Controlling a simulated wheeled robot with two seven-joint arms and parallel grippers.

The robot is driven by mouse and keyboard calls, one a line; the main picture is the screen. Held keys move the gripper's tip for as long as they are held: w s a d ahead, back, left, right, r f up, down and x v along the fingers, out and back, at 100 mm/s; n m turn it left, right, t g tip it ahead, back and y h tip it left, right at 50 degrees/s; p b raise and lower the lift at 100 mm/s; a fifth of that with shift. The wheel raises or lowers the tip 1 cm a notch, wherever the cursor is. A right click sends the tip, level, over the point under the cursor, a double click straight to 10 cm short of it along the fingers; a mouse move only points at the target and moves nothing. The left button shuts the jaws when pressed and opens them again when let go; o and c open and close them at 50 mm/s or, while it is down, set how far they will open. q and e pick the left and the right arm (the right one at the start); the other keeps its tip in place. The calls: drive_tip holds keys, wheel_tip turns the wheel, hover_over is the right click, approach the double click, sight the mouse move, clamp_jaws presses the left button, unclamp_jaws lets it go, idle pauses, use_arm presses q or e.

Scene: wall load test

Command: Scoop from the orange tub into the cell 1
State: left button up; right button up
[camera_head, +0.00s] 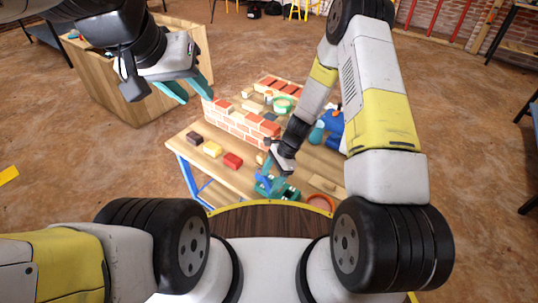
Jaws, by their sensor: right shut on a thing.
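An orange round rim (320,203), which looks like the orange tub, shows at the table's near right edge, partly hidden by my own body. My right gripper (268,187) is low over the near edge of the table, left of the orange rim. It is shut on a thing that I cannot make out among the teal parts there. My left gripper (197,97) is raised at the upper left, its teal fingers apart and empty. A low brick wall (238,122) stands on the table; I cannot tell which part is cell 1.
The wooden table (200,163) carries dark, yellow and red blocks (233,160) in front of the wall. A green ring-shaped thing (283,104) and a blue thing (333,122) lie behind. A wooden crate-like bench (107,88) stands at the left. Brown floor is open around.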

drive_tip(key=f+g+y, duration=0.1)
drive_tip(key=y, duration=0.1)
drive_tip(key=d+f+y, duration=0.1)
drive_tip(key=y, duration=0.1)
drive_tip(key=shift+w+f+g, duration=0.2)
drive_tip(key=shift+f+g, duration=0.2)
drive_tip(key=shift+w+d+f+g+y, duration=0.1)
drive_tip(key=shift+g+y, duration=0.2)
drive_tip(key=shift+y, duration=0.4)
drive_tip(key=shift+d+g+y, duration=0.1)
drive_tip(key=shift+g+y, duration=0.2)
drive_tip(key=shift+y, duration=0.4)
drive_tip(key=shift+r, duration=2)
